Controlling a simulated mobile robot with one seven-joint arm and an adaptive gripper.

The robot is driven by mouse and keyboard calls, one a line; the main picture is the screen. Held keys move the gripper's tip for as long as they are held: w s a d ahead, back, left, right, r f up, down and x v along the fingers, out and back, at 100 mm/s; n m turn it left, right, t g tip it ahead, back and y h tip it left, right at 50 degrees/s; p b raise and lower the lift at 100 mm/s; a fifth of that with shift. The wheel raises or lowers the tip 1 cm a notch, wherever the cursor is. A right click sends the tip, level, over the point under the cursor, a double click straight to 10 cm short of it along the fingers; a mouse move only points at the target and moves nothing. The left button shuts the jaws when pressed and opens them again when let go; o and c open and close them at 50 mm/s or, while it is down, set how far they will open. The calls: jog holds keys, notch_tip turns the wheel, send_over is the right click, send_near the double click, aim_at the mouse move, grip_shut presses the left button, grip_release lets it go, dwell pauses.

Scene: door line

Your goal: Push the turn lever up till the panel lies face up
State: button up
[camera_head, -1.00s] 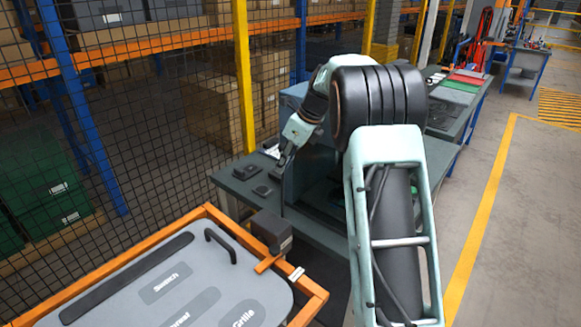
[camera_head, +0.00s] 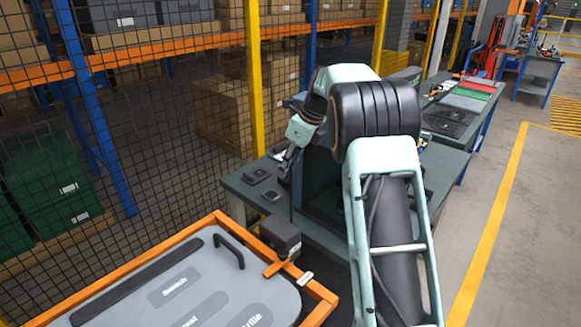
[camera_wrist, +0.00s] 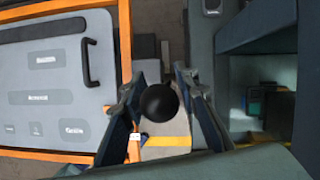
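The panel (camera_head: 185,285) is a grey board with labels and a black handle, inside an orange frame, at the lower left of the head view. Its labelled face and handle also show at the left of the wrist view (camera_wrist: 60,75). A black ball (camera_wrist: 158,102), perhaps the lever's knob, sits between my gripper's fingers (camera_wrist: 160,72) in the wrist view. The fingers are apart; whether either touches the ball is unclear. In the head view my gripper (camera_head: 286,163) is small and partly hidden by my arm, above the dark table. The lever's arm cannot be made out.
A mesh fence (camera_head: 160,130) runs along the left. Open floor (camera_head: 535,220) lies to the right.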

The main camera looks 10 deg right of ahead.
jog(key=v, duration=1.2)
jog(key=shift+d, duration=0.15)
